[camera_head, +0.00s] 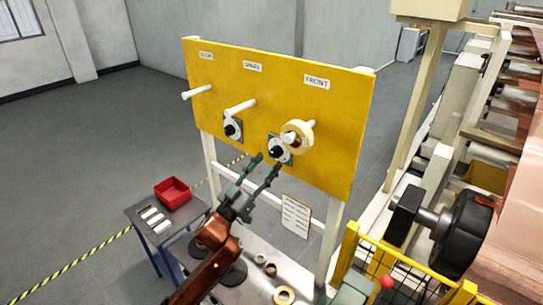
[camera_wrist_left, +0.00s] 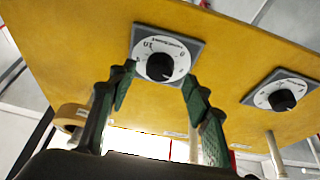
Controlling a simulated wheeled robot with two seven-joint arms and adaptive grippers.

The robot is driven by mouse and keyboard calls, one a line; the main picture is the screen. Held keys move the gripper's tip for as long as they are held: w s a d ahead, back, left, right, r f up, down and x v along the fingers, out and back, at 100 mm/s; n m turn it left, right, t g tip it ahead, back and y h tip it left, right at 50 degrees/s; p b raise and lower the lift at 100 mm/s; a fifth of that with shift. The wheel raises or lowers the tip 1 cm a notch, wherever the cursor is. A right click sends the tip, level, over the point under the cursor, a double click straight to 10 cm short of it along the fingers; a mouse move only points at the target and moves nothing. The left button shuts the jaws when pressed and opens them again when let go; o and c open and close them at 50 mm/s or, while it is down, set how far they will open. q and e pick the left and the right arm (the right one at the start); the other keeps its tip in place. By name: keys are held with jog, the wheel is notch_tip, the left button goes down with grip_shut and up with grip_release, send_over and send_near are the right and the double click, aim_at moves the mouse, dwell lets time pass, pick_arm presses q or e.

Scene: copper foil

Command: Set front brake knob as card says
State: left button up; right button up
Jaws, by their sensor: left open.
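A yellow board (camera_head: 340,120) carries two dials with black knobs. The front brake knob (camera_head: 277,150) is on the right dial, below the FRONT label (camera_head: 316,82). It also shows in the left wrist view (camera_wrist_left: 160,66), on a white numbered dial with a grey square plate. My left gripper (camera_head: 266,162) is open, its fingers pointing at this knob. In the left wrist view the gripper (camera_wrist_left: 158,82) has one finger on each side of the knob; contact cannot be told. The card (camera_head: 296,216) hangs below the board; its text is too small to read. My right gripper is not in view.
A second knob (camera_head: 231,129) sits to the left. White pegs stick out of the board; the right one holds a tan roll (camera_head: 297,136). A red bin (camera_head: 173,192) stands on a side table. Loose rings lie below. Rollers with copper foil (camera_head: 520,185) stand right.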

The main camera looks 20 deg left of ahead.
aim_at(274, 155)
pick_arm(q)
jog(key=shift+p+x, duration=0.35)
jog(key=shift+x, duration=1.15)
jog(key=c, duration=1.2)
